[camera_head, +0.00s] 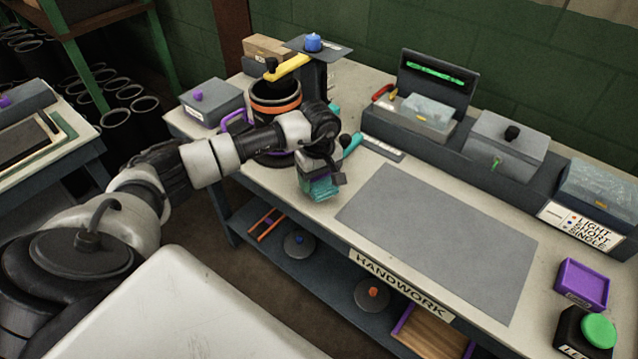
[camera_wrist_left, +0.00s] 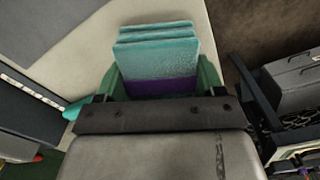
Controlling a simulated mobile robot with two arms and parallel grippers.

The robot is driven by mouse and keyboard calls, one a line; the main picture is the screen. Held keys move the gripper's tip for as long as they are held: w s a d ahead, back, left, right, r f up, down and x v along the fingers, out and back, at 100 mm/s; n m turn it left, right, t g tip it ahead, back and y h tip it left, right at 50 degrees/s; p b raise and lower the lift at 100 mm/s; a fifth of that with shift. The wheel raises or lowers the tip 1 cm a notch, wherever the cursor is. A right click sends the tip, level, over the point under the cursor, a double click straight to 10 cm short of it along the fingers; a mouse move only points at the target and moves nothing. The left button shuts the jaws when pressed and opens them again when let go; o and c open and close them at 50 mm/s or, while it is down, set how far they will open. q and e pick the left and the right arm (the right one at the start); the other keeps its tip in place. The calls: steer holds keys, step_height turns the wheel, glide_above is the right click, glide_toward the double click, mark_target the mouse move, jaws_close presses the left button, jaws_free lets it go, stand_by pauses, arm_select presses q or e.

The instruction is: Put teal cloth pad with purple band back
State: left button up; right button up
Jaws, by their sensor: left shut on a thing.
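My left gripper (camera_head: 320,176) is shut on the teal cloth pad (camera_head: 322,190), which hangs below it near the front edge of the handwork bench, left of the grey mat (camera_head: 440,235). In the left wrist view the pad (camera_wrist_left: 158,55) shows stacked teal layers with the purple band (camera_wrist_left: 160,87) nearest the gripper. Green fingers stand on both sides of it, and the left gripper (camera_wrist_left: 160,85) hides the pad's near end. I cannot tell whether the pad touches the bench. My right gripper is out of view.
A black canister with an orange ring (camera_head: 275,105) stands behind my left forearm. A teal-handled thing (camera_head: 350,144) lies right of the gripper. A grey box (camera_head: 211,100) is at the bench's left end, several bins line the back, and the grey mat is clear.

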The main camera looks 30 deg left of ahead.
mark_target(319, 186)
arm_select(q)
step_height(319, 186, down, 3)
steer(key=shift+f+p, duration=0.1)
steer(key=shift+p, duration=0.2)
steer(key=shift+f+b, duration=0.2)
steer(key=shift+b, duration=0.1)
steer(key=o, duration=0.9)
steer(key=shift+r, duration=0.1)
steer(key=shift+r+p, duration=0.2)
steer(key=shift+p, duration=0.1)
step_height(319, 186, up, 12)
steer(key=shift+b, duration=1.15)
